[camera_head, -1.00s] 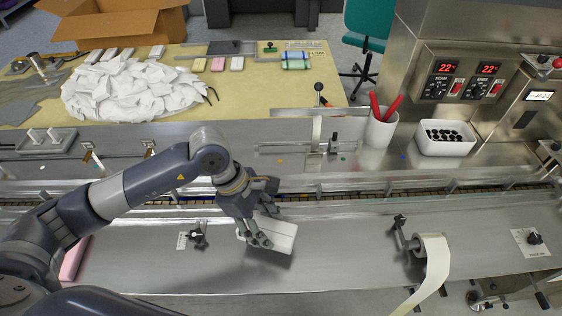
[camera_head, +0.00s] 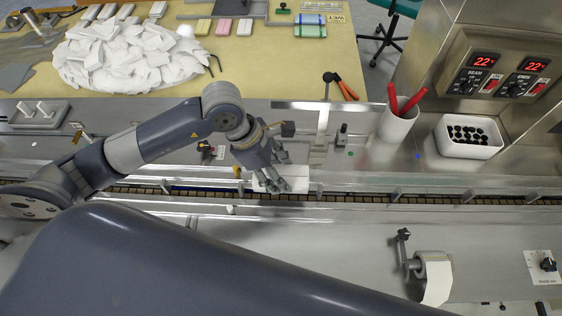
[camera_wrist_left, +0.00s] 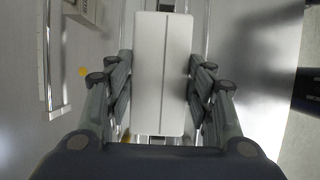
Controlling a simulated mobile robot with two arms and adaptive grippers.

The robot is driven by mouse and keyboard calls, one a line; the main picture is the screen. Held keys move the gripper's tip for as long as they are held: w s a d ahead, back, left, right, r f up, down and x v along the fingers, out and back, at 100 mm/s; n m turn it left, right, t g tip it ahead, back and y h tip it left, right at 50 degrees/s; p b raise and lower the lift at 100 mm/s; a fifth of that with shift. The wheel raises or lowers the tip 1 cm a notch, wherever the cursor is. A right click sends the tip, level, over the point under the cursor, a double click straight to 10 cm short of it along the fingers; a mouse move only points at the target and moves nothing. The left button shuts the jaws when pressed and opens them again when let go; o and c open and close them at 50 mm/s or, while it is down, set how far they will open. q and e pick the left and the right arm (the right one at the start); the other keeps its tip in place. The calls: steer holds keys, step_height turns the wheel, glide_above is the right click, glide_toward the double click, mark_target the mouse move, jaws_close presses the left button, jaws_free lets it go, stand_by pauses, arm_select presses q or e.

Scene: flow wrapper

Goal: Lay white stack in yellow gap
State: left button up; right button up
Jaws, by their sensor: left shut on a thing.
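The white stack (camera_head: 297,183) is a flat white block, held over the conveyor channel in the head view. In the left wrist view the stack (camera_wrist_left: 163,75) lies lengthwise between the fingers, with a thin line down its middle. My left gripper (camera_head: 276,174) is shut on it, fingers along both long sides. A small upright yellow piece (camera_head: 237,172) stands at the channel just left of the gripper. The conveyor chain (camera_head: 420,199) runs across the view; the part under the stack is hidden, so I cannot tell whether it touches. My right gripper is out of view.
A metal guide rail (camera_head: 430,183) edges the channel. A post with a plate (camera_head: 322,125) stands right of the gripper, near a white cup with red handles (camera_head: 397,124) and a white bin (camera_head: 469,137). A paper roll (camera_head: 434,280) stands at front right.

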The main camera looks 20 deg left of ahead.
arm_select(q)
steer(key=f+b, duration=0.1)
steer(key=f, duration=0.1)
steer(key=shift+s+f+b, duration=0.35)
steer(key=shift+s+f, duration=0.05)
step_height(320, 180, down, 3)
steer(key=shift+w+f+b, duration=0.1)
steer(key=shift+b, duration=0.95)
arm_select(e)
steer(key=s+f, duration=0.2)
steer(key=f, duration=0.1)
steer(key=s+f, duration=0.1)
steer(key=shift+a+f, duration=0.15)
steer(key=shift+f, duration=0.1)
arm_select(q)
steer(key=shift+f+b, duration=0.15)
steer(key=shift+b, duration=0.25)
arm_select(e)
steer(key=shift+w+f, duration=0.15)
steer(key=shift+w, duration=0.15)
arm_select(q)
steer(key=o, duration=1)
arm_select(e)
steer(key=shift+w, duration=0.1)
